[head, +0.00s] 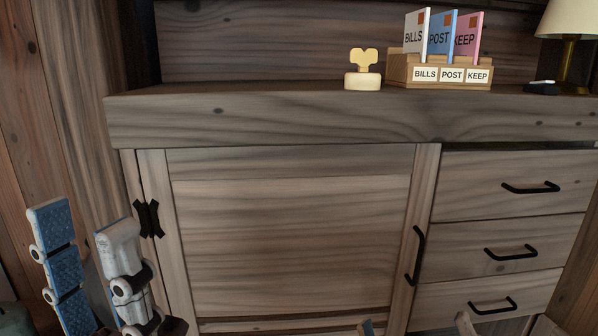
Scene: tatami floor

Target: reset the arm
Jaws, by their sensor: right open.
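My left gripper (83,219) is at the lower left, in front of the wooden cabinet's left edge. Its two fingers point up and stand apart, with nothing between them. My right gripper (415,322) shows only as fingertips at the bottom edge, in front of the cabinet's lower part. They are apart, and the rest of it is cut off by the frame. Neither gripper is seen to hold anything.
A wooden cabinet (290,230) has a door and several drawers with black handles (530,187).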

